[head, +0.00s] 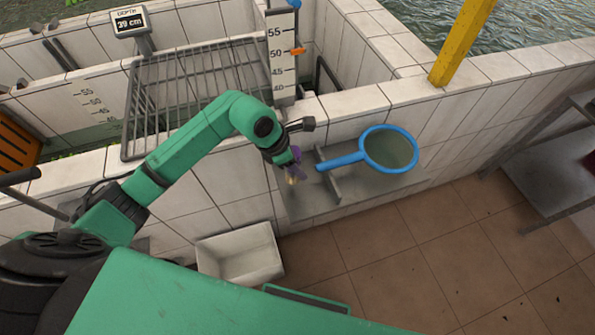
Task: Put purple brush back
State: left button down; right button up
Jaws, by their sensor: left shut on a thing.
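The purple brush (294,174) is small in the head view, at the end of my left arm, with a pale part at its lower end. My left gripper (291,164) is shut on it. The gripper holds it over the left part of a grey ledge (313,203) on the tiled wall, left of an upright divider. I cannot tell whether the brush touches the ledge. The wrist hides part of the brush. My right gripper is not in view.
A blue-rimmed net (390,150) lies on the ledge's right part, its handle pointing left toward the divider. A wire rack (170,85) and a depth gauge (281,50) stand behind. A white bin (240,255) sits below.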

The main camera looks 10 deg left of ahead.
pick_arm(q)
notch_tip(320, 180, down, 4)
jog(key=shift+s+f+p, duration=0.1)
jog(key=shift+f+p, duration=0.15)
jog(key=shift+p, duration=0.1)
jog(key=shift+f, duration=0.4)
jog(key=shift+c, duration=1.9)
grip_release()
jog(key=shift+r, duration=0.1)
